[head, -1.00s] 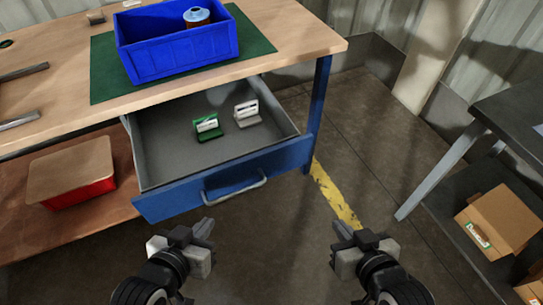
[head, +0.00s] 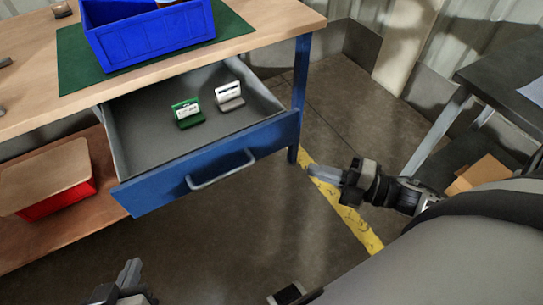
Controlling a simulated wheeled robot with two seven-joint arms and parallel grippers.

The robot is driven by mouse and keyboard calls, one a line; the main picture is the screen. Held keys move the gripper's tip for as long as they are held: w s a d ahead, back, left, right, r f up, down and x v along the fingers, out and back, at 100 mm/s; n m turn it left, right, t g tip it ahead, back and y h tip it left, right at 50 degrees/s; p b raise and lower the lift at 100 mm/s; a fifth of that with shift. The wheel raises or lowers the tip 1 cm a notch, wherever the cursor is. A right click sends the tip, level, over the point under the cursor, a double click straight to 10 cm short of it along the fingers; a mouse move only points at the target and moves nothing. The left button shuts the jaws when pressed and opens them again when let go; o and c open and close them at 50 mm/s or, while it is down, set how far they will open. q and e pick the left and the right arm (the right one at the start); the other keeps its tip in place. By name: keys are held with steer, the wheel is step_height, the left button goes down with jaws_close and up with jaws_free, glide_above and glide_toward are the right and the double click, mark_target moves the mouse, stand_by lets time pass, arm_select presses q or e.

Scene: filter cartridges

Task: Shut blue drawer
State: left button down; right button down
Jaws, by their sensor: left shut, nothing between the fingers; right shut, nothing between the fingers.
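The blue drawer (head: 160,184) is pulled out from under the workbench, its grey inside exposed. Its silver bar handle (head: 222,172) is on the front panel. A green-and-white item (head: 187,113) and a grey-and-white item (head: 229,96) sit inside the drawer. My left gripper (head: 131,272) is at the bottom edge, below and in front of the drawer, partly cut off and apart from it. My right gripper (head: 316,173) is shut and empty, to the right of the drawer front, pointing left, not touching it.
A blue bin (head: 155,39) stands on a green mat (head: 75,70) on the bench top. A blue bench leg (head: 301,90) stands just right of the drawer. A red box with a tan lid (head: 55,197) sits on the lower shelf. A dark table (head: 500,75) is at right.

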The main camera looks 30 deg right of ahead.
steer(key=d+n+g+y, duration=0.1)
steer(key=n+y, duration=0.1)
steer(key=n, duration=0.1)
glide_toward(255, 147)
steer(key=a, duration=0.4)
steer(key=w, duration=0.3)
steer(key=shift+a+r, duration=0.1)
steer(key=shift+a, duration=0.05)
steer(key=shift+w, duration=0.45)
